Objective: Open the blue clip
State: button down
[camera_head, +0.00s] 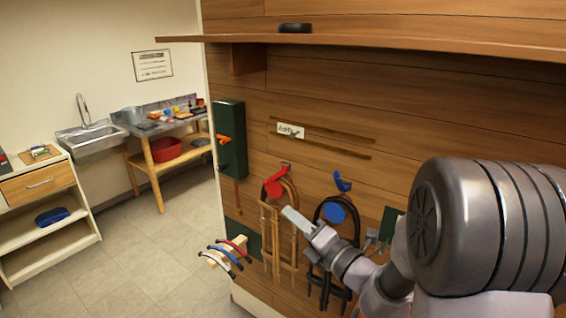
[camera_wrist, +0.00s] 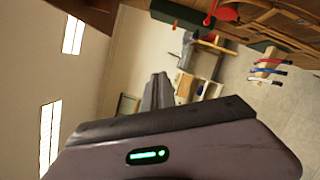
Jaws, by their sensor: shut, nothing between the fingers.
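A blue clip-like piece (camera_head: 342,182) is on the wooden wall, with a blue round piece (camera_head: 335,212) just below it among black straps (camera_head: 327,262). I cannot tell whether these two blue parts belong to one clip, or whether it is open or shut. My gripper (camera_head: 296,219) is left of the blue parts and a little lower, in front of the gap between the brown and black straps. It looks apart from the blue parts. In the wrist view my gripper (camera_wrist: 157,92) has its fingers together and empty; the blue clip is not clearly seen there.
A red clip (camera_head: 275,183) with brown straps (camera_head: 279,240) hangs to the left. A dark green box (camera_head: 230,140) is on the wall further left. A wooden shelf (camera_head: 380,43) runs above.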

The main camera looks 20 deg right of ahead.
aim_at(336, 175)
jog(key=w+d+f+m+t+h, duration=0.2)
jog(key=d+f+m+h, duration=0.1)
jog(key=d+m+h, duration=0.75)
jog(key=w+d+r+n+y, duration=0.2)
jog(key=w+d, duration=0.3)
jog(key=w, duration=0.5)
jog(key=shift+y, duration=0.45)
jog(key=shift+r, duration=0.15)
jog(key=p, duration=0.2)
jog(key=r+p, duration=0.1)
jog(key=p, duration=0.1)
jog(key=r+m+p, duration=0.1)
jog(key=p, duration=0.1)
jog(key=shift+w+d+r+g, duration=0.1)
jog(key=shift+w+d+g, duration=0.2)
jog(key=shift+g, duration=0.1)
jog(key=p, duration=0.3)
jog(key=shift+w+d+r+m+g, duration=0.1)
jog(key=shift+d+r+m+g, duration=0.05)
jog(key=shift+d+m+g, duration=0.15)
jog(key=shift+f+p, duration=0.2)
jog(key=shift+p, duration=0.25)
jog(key=shift+f, duration=0.15)
